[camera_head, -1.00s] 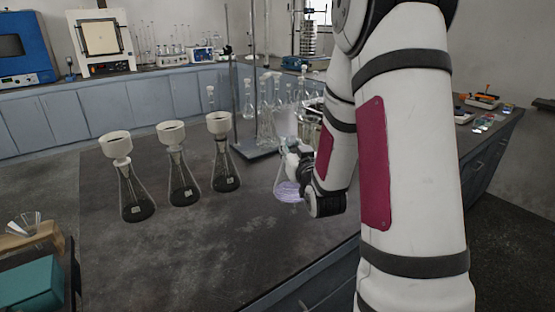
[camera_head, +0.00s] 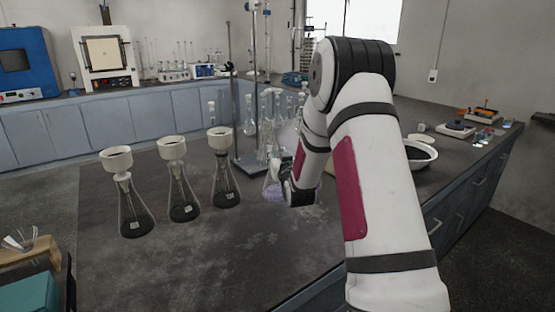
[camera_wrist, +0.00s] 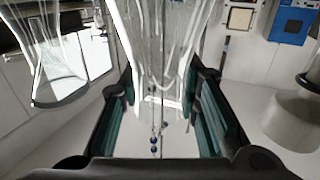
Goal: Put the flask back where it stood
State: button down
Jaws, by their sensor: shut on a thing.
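A clear glass flask with pale purple liquid in its base (camera_head: 272,194) is held over or on the dark bench in the head view, right of the three filter flasks. My gripper (camera_head: 286,178) is shut on it and hides its right side. I cannot tell whether its base touches the bench. In the wrist view the clear glass (camera_wrist: 158,50) stands between the two green-lined fingers of my gripper (camera_wrist: 160,112). The flask's upper part is hard to separate from the glassware behind it in the head view.
A metal stand (camera_head: 251,165) and several glass vessels stand behind my gripper. A white bowl (camera_head: 418,155) lies right. Bare bench (camera_head: 220,255) lies in front.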

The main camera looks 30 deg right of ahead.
jog(key=shift+f, duration=0.65)
jog(key=c, duration=1.2)
grip_release()
jog(key=shift+f, duration=0.2)
